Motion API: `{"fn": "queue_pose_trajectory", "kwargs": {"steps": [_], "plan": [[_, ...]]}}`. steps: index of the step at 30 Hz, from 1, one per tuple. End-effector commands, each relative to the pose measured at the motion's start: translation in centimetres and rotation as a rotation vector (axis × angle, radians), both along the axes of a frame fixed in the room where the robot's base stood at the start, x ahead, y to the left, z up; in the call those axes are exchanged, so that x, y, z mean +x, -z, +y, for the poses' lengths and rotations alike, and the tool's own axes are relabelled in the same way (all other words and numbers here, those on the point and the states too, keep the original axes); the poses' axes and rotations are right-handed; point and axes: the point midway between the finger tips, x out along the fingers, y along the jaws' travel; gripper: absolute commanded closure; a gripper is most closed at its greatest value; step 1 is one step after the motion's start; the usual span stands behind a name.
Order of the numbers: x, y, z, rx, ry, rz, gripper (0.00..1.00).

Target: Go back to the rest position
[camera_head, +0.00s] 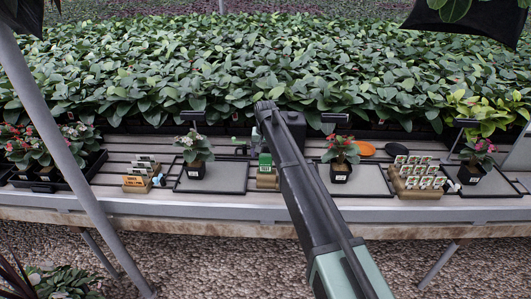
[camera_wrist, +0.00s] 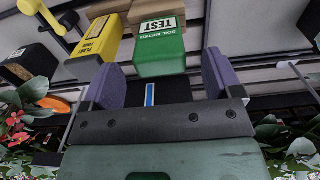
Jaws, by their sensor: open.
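My gripper (camera_wrist: 160,75) is open in the wrist view, with two purple-grey fingers spread apart and nothing clasped between them. A green soil meter box (camera_wrist: 158,52) lies just past the fingertips, with clear space toward both fingers. A yellow box (camera_wrist: 95,42) is beside it on the left. The green box (camera_head: 265,161) shows there just left of the arm, in a small wooden holder (camera_head: 267,181).
Framed trays (camera_head: 232,178) stand along the slatted bench with potted flowers (camera_head: 195,150) (camera_head: 340,153). Label racks (camera_head: 140,176) (camera_head: 417,178) and an orange dish (camera_head: 364,148) are near. Dense leafy plants (camera_head: 300,70) fill the back. A slanted metal post (camera_head: 75,160) stands at left.

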Motion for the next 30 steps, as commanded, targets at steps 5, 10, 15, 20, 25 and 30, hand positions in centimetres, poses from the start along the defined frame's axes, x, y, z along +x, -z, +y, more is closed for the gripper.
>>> {"fn": "queue_pose_trajectory", "kwargs": {"steps": [5, 10, 15, 20, 25, 30], "plan": [[0.0, -5.8, 0.0, 0.000, 0.000, 0.000, 0.15], [0.0, -7.1, 0.0, 0.000, 0.000, 0.000, 0.15], [-0.7, -6.8, -0.2, 0.000, -0.045, 0.000, 0.15], [-10.3, -6.8, -5.0, -0.001, -0.111, 0.000, 0.15], [-24.4, -6.8, -14.5, -0.001, -0.104, 0.000, 0.15], [-34.7, -6.8, -20.8, -0.001, -0.032, 0.000, 0.15]]}}
